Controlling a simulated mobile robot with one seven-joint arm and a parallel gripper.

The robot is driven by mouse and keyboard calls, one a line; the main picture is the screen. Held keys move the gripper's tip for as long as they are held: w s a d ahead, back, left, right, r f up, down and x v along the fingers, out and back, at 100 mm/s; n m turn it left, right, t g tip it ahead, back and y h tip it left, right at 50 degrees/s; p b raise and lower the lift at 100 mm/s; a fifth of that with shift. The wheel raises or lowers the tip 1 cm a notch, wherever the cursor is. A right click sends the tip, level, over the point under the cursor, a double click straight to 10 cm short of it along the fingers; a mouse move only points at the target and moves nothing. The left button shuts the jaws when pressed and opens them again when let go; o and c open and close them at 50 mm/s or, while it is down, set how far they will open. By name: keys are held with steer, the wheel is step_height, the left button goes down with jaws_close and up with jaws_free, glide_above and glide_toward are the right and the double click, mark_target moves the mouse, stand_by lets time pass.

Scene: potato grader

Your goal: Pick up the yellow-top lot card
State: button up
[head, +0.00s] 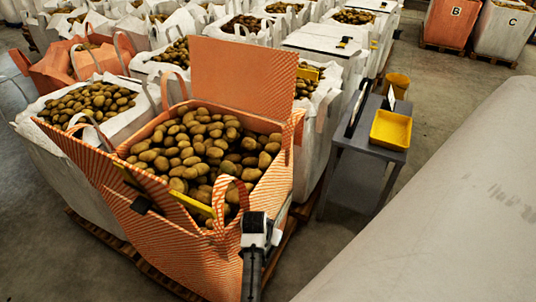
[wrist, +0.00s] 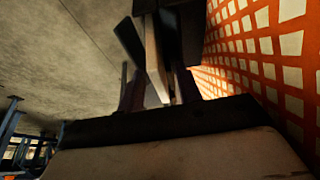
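A large orange-striped bag (head: 200,262) full of potatoes stands in the middle of the head view. A yellow strip (head: 192,204) lies along its near rim; it may be the top of the lot card, but no card face or writing is legible. My gripper end (head: 255,228), black and white, is just outside the bag's near right corner, right of the strip and apart from it. In the wrist view, dark fingers (wrist: 152,55) point away beside an orange-and-white checked wall (wrist: 265,45). A pale narrow piece shows between them; I cannot tell what it is or whether they grip it.
A grey table (head: 362,137) right of the bag carries a yellow tray (head: 390,130); a yellow bucket (head: 397,84) is behind it. White bags (head: 60,140) of potatoes crowd the left and back. The bag's raised rear flap (head: 243,72) and loop handles stand up.

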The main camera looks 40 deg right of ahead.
steer(key=shift+c, duration=0.4)
jaws_close()
steer(key=shift+r, duration=0.2)
